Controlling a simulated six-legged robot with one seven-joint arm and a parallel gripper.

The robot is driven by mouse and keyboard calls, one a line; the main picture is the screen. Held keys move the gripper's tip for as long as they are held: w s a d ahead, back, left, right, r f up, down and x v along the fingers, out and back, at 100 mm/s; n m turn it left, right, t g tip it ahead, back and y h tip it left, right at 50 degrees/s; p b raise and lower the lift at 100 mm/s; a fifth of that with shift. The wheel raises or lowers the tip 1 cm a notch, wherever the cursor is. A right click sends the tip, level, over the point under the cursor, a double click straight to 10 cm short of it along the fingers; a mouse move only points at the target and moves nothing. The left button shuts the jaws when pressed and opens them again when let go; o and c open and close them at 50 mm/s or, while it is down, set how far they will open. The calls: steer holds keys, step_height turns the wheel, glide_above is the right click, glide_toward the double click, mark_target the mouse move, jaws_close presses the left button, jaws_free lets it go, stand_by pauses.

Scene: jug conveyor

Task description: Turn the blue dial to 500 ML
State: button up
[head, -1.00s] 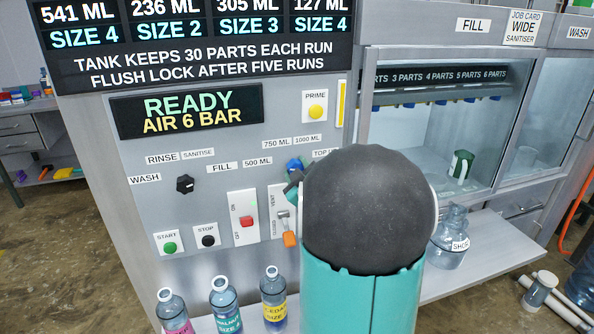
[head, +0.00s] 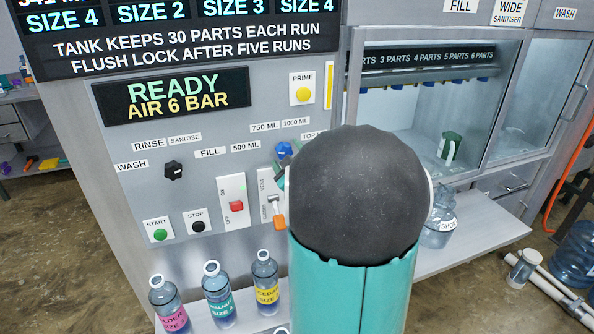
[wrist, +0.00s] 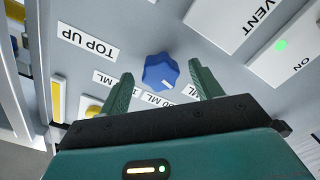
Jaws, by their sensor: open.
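In the wrist view the dial (wrist: 160,72) lies between the two green fingertips of my gripper (wrist: 161,75), with gaps on both sides. My gripper is open and holds nothing. A small pale mark shows on the dial's lower side there; which label it points at I cannot tell for sure. The 500 ML label (head: 245,147) is left of the dial in the head view. In the wrist view it is partly behind the right finger.
The vent lever (head: 277,215) with its orange tip is just below the dial. A red on/off switch (head: 236,206) and a black dial (head: 173,170) are further left. Several labelled bottles (head: 218,295) stand on the shelf below. The yellow prime button (head: 303,92) is above.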

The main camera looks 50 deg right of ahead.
steer(key=v, duration=1.2)
